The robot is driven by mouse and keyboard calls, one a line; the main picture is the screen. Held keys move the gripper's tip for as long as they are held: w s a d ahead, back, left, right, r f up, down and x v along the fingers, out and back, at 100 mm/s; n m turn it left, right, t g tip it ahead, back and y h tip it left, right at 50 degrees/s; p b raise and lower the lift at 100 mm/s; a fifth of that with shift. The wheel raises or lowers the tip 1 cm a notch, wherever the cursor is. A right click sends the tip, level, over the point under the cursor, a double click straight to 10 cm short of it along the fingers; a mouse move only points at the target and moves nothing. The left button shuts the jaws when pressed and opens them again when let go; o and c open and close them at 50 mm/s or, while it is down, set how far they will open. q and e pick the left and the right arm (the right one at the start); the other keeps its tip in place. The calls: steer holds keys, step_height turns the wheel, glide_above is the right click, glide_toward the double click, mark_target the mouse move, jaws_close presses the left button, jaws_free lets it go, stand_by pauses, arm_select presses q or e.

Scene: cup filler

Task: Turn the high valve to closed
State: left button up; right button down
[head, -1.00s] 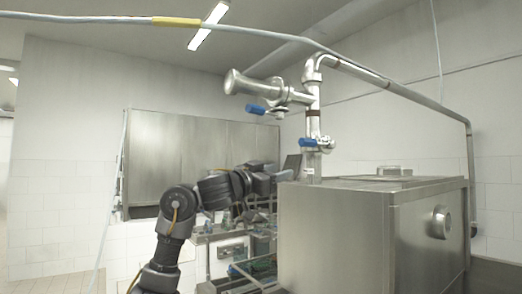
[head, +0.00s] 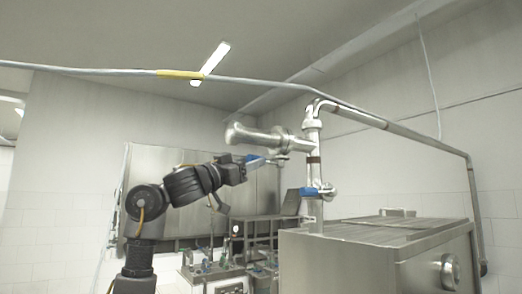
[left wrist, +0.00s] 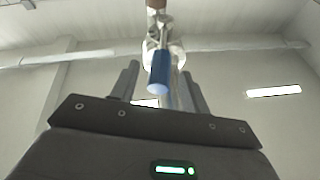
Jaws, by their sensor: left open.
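The high valve has a blue handle (head: 267,159) on the side branch of the steel pipe (head: 313,150), in the upper middle of the head view. The handle points left from the valve, toward my left gripper (head: 247,162). My left gripper is open at the handle's free end. In the left wrist view, the blue handle (left wrist: 160,74) lies between the two dark fingers of my left gripper (left wrist: 160,82), with space visible on both sides. I cannot tell whether the fingers touch it. My right gripper is not in view.
A second, lower valve with a blue handle (head: 312,192) sits below on the vertical pipe. A large steel tank (head: 345,265) stands at the lower right. Filling machinery (head: 215,268) is below my left arm. A long pipe (head: 395,127) crosses overhead.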

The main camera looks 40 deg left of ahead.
arm_select(q)
steer(key=shift+p+x, duration=1)
steer(key=shift+x, duration=1.25)
